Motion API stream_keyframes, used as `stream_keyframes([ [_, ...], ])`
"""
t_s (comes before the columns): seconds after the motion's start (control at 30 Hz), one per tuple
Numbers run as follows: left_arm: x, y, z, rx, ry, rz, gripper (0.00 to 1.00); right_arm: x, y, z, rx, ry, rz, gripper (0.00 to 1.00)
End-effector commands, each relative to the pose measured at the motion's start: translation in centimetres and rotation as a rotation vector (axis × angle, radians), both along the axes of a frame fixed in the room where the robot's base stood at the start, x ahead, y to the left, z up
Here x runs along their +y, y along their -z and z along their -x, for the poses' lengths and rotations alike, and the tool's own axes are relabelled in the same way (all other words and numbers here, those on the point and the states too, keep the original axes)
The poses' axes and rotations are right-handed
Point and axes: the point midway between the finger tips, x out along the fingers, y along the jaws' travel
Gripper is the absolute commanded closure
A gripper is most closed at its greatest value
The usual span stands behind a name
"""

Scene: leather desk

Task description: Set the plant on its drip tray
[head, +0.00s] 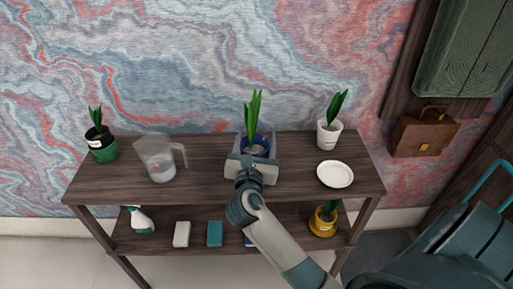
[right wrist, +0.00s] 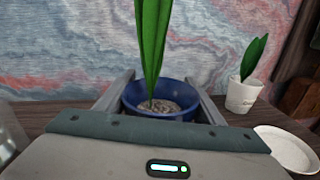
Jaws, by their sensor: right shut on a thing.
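A green plant in a blue pot (head: 259,147) is at the middle of the shelf's wooden top, towards the back. My right gripper (head: 256,143) is shut on this pot, with one finger on each side. In the right wrist view the blue pot (right wrist: 178,116) sits upright between the fingers (right wrist: 160,88), its leaves rising out of frame. The gripper hides the pot's base, so I cannot tell whether it touches the wood. A round white drip tray (head: 335,174) lies empty on the top, to the right of the gripper; it also shows in the right wrist view (right wrist: 287,147). My left gripper is not in view.
A white potted plant (head: 329,134) stands behind the tray. A clear jug (head: 157,160) and a green potted plant (head: 102,146) stand at the left. The lower shelf holds a spray bottle (head: 143,221), small blocks and a yellow pot (head: 322,222). A brown bag (head: 423,136) hangs at right.

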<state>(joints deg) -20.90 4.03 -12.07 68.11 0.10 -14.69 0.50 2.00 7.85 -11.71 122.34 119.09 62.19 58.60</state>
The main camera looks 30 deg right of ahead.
Motion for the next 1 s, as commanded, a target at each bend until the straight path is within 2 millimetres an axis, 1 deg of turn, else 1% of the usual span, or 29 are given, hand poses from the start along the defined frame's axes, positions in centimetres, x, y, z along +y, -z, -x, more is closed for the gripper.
stream_keyframes([
  [0.3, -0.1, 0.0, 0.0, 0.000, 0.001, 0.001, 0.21, 0.0, 0.0, 0.0, -0.002, 0.000, 0.001, 0.73],
  [0.37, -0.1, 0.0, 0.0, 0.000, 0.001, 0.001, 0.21, 0.0, 0.3, 0.0, 0.000, 0.000, 0.001, 0.73],
  [0.6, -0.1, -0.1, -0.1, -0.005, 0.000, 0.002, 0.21, 0.0, 3.0, 0.0, 0.001, -0.001, 0.003, 0.73],
  [0.7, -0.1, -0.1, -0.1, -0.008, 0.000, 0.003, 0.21, 0.0, 3.8, 0.0, -0.001, -0.001, 0.002, 0.73],
  [1.0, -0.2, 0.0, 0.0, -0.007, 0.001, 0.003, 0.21, 0.0, 3.9, 0.0, -0.002, -0.001, 0.001, 0.73],
])
